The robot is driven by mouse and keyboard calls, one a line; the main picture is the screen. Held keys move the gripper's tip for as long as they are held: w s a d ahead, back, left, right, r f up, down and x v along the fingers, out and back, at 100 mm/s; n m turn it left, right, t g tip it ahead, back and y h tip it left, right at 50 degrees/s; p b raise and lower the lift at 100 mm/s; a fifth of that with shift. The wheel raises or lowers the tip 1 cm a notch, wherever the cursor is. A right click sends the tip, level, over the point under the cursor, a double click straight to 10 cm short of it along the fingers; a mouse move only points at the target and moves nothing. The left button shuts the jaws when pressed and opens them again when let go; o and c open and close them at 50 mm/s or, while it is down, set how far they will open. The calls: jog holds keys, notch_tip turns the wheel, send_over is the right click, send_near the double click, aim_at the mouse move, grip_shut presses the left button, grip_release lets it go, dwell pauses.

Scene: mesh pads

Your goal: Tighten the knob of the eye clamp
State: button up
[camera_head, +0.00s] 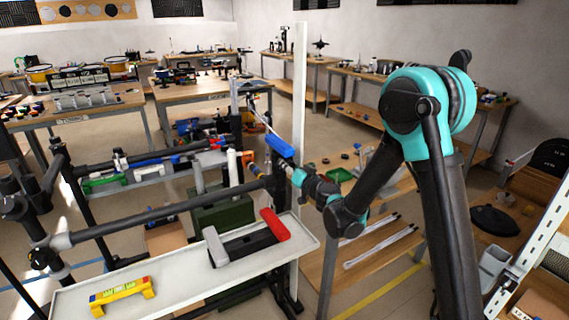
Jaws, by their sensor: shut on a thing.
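My gripper (259,169) is at the end of my teal and black arm, left of the picture's middle, beside the end of a dark horizontal bar. It is shut on a small part there, which I take to be the knob (248,158) of the eye clamp, with an orange patch showing. The clamp is small and partly hidden, so its eye and how tight it sits cannot be made out. A blue block (280,146) shows just above my gripper.
Dark bars (160,217) on stands cross the left side. Below is a pale tray table (180,282) with a yellow level (122,290) and a black piece with red and grey ends (246,241). A white upright post (299,90) stands close behind my gripper. Workbenches line the back.

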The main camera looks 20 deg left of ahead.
jog(key=shift+w+d+m, duration=0.1)
jog(key=shift+m, duration=1.5)
grip_shut()
